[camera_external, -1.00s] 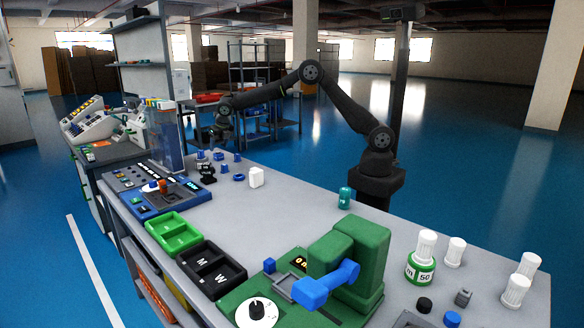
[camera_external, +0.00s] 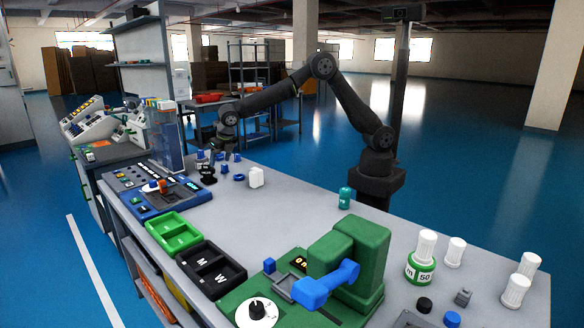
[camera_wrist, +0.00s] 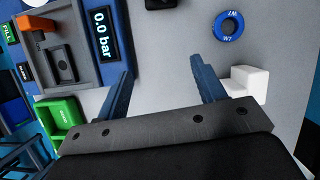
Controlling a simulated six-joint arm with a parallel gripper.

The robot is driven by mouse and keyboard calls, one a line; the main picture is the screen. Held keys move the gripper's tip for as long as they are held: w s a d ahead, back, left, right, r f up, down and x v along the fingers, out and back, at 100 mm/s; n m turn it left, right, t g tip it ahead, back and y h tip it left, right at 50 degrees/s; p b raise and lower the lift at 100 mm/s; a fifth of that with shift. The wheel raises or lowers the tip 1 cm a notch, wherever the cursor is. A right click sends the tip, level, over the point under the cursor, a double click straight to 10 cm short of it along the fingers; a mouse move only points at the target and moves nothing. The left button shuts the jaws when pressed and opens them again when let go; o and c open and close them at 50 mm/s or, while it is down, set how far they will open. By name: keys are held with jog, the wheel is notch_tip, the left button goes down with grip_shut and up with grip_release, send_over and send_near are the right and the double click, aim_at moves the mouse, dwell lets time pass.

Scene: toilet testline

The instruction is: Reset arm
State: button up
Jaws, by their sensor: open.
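My gripper (camera_external: 208,178) is over the far left part of the grey table (camera_external: 290,212) in the external view, beside the blue station. In the wrist view its two blue fingers are spread apart with nothing between them, so my gripper (camera_wrist: 163,66) is open and empty. Bare grey tabletop lies under the gap between the fingers. My arm is bent, with its elbow raised high above the table.
A blue station (camera_external: 172,195) with a "0.0 bar" display (camera_wrist: 104,33) is beside the gripper. A blue ring (camera_wrist: 229,25) and white block (camera_wrist: 262,78) lie close by. Green (camera_external: 172,234) and black (camera_external: 212,266) trays and a green machine (camera_external: 350,260) stand nearer the camera.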

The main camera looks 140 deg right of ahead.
jog(key=w+a, duration=0.2)
jog(key=a, duration=0.6)
jog(key=shift+w+a, duration=0.25)
jog(key=shift+w, duration=0.15)
jog(key=shift+o, duration=0.3)
